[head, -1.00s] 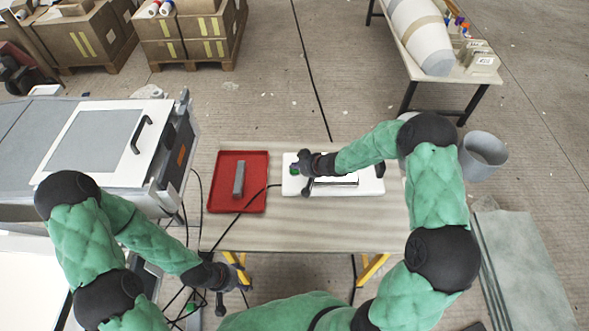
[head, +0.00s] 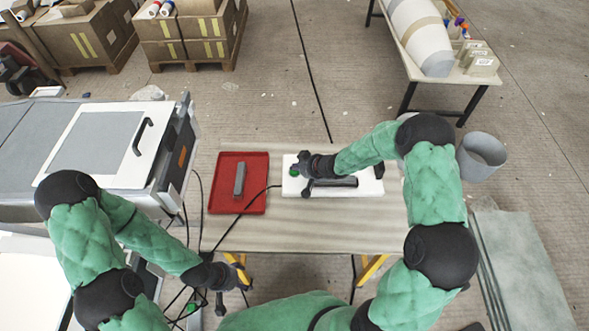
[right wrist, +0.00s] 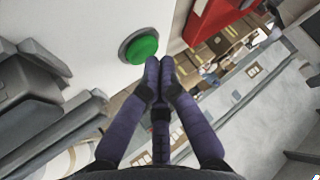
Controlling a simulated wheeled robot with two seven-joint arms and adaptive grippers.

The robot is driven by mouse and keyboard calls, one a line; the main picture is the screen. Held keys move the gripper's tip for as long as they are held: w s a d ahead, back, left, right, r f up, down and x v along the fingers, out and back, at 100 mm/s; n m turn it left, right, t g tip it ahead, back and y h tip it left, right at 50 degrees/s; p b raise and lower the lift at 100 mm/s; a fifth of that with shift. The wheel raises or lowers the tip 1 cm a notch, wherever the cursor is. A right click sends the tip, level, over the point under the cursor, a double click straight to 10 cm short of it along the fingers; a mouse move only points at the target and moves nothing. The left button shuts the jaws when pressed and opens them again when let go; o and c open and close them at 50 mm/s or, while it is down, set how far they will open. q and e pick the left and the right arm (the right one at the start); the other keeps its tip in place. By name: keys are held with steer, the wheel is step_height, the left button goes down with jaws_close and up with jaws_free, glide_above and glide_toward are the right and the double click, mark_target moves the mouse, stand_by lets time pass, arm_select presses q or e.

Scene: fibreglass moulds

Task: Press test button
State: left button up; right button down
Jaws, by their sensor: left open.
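A round green button (head: 294,171) is at the left end of a white test device (head: 372,187) on the table. In the right wrist view the green button (right wrist: 140,46) sits in a dark ring on the white face. My right gripper (head: 298,167) is over the button's end of the device. In the right wrist view its fingers (right wrist: 158,64) are together and empty, with the tips close beside the button; I cannot tell whether they touch it. A dark grey part (head: 336,182) shows along the device's top. My left gripper (head: 232,297) is open and empty near the table's front left corner.
A red tray (head: 259,199) with a grey bar (head: 239,180) lies left of the device. A black cable (head: 246,208) crosses the table between them. A grey bucket (head: 482,152) stands beyond the table's right side. The table's front strip is clear.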

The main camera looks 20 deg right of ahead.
mark_target(296, 172)
step_height(296, 172, up, 6)
steer(key=p, duration=0.6)
stand_by(0.4)
